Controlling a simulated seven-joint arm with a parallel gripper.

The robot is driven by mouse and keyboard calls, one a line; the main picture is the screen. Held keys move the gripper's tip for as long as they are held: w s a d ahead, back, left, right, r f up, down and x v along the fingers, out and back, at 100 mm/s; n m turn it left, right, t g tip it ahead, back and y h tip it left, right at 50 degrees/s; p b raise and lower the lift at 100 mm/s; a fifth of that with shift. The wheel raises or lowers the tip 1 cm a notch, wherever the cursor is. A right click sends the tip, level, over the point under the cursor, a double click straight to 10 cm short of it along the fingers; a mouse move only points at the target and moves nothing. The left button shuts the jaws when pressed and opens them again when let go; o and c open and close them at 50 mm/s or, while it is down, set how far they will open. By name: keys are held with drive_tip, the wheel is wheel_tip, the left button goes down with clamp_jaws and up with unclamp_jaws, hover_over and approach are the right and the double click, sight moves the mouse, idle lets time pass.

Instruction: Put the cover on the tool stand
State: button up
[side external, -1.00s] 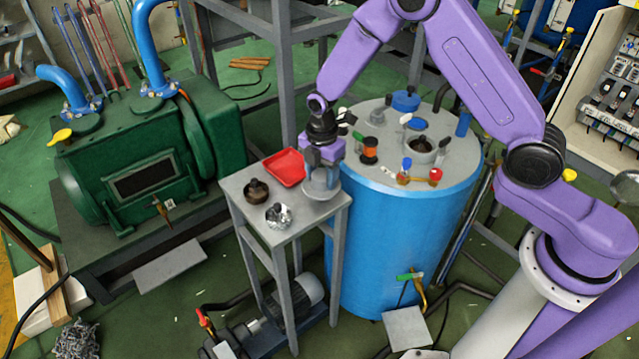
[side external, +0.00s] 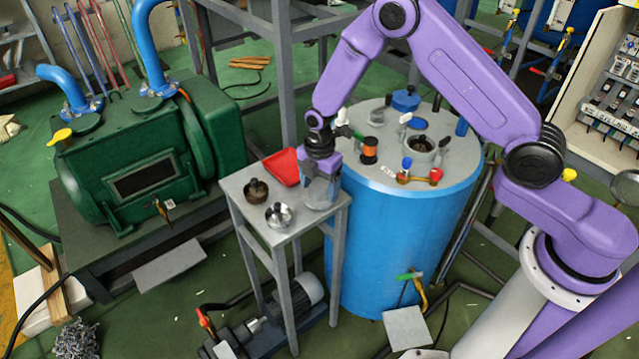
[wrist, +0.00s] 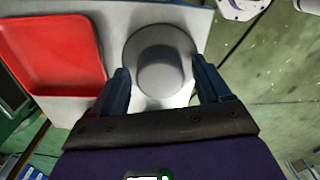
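The cover is a round grey disc with a raised knob (wrist: 163,72). It lies flat on the grey tool stand (side external: 290,232), near its right corner; the stand's top also shows in the wrist view (wrist: 122,22). My gripper (side external: 318,198) points down at the cover and hides much of it in the side view. In the wrist view my gripper (wrist: 162,78) is open, with one finger on each side of the knob. A narrow gap shows between each finger and the knob.
A red tray (wrist: 55,55) lies on the stand beside the cover. A brown part (side external: 256,191) and a silver part (side external: 279,215) stand near its front. The blue tank (side external: 385,240) with fittings on top is close on the right. A green machine (side external: 130,150) stands left.

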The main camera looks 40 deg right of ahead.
sight(320, 185)
drive_tip(key=shift+r, duration=0.15)
wheel_tip(320, 185, up, 12)
idle(0.6)
drive_tip(key=s+r+m, duration=0.2)
drive_tip(key=s+r, duration=0.2)
drive_tip(key=s, duration=0.4)
drive_tip(key=s+r+m, duration=0.2)
drive_tip(key=s+r, duration=0.2)
drive_tip(key=s, duration=0.4)
drive_tip(key=s+d+r+m, duration=0.1)
drive_tip(key=s+d, duration=0.3)
drive_tip(key=s, duration=0.4)
drive_tip(key=s+d+r+m, duration=0.1)
drive_tip(key=s+d+m, duration=0.2)
drive_tip(key=s, duration=0.6)
drive_tip(key=shift+s+d, duration=0.25)
drive_tip(key=shift+d, duration=0.1)
